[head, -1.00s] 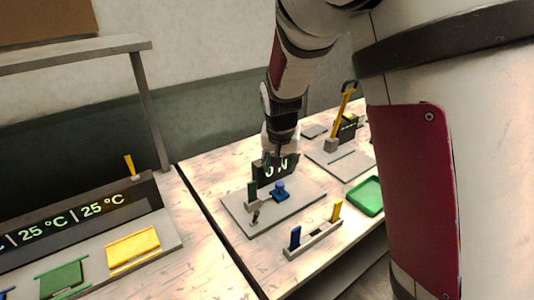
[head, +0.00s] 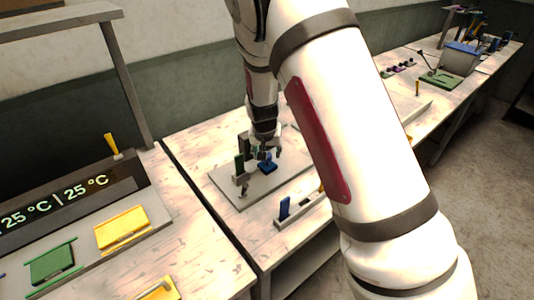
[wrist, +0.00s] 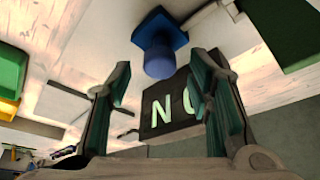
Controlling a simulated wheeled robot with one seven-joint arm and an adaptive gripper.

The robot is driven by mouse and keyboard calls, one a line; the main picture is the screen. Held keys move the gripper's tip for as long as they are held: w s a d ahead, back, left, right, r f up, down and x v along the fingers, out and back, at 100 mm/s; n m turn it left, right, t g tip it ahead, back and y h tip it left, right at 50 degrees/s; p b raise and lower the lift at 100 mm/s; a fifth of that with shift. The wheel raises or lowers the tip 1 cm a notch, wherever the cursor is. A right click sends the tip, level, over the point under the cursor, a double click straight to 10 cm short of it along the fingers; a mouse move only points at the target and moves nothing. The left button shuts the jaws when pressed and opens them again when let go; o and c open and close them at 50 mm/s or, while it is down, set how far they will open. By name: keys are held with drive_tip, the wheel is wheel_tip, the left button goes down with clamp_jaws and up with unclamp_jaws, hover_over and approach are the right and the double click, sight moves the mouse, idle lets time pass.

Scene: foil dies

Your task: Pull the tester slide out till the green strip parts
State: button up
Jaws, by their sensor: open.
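The tester is a grey plate (head: 225,191) on the bench, with a blue slide knob (head: 267,167) and a dark display hidden behind my gripper in the head view. The display (wrist: 172,108) shows lit characters in the wrist view. A green upright piece (head: 239,167) stands left of the knob; I cannot tell whether it is the strip. My gripper (head: 263,151) is just above the blue knob, pointing down. In the wrist view my gripper (wrist: 166,88) is open and empty, with the blue knob (wrist: 158,42) ahead of its fingertips, apart from them.
A grey holder with a blue tab (head: 285,207) stands in front of the plate, partly hidden by my arm. A yellow plate (head: 122,228) and a green plate (head: 52,263) lie on the left bench. A gap separates the two benches.

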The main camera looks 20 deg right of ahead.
drive_tip(key=shift+w+d+f, duration=0.1)
drive_tip(key=shift+w+f, duration=0.15)
drive_tip(key=shift+f, duration=0.4)
clamp_jaws()
drive_tip(key=w+d+b, duration=0.1)
drive_tip(key=d, duration=0.1)
drive_tip(key=w+d, duration=0.1)
drive_tip(key=d, duration=0.1)
drive_tip(key=d+b, duration=0.1)
drive_tip(key=d, duration=0.1)
drive_tip(key=shift+w+d+b, duration=0.35)
drive_tip(key=shift+w+d, duration=0.05)
unclamp_jaws()
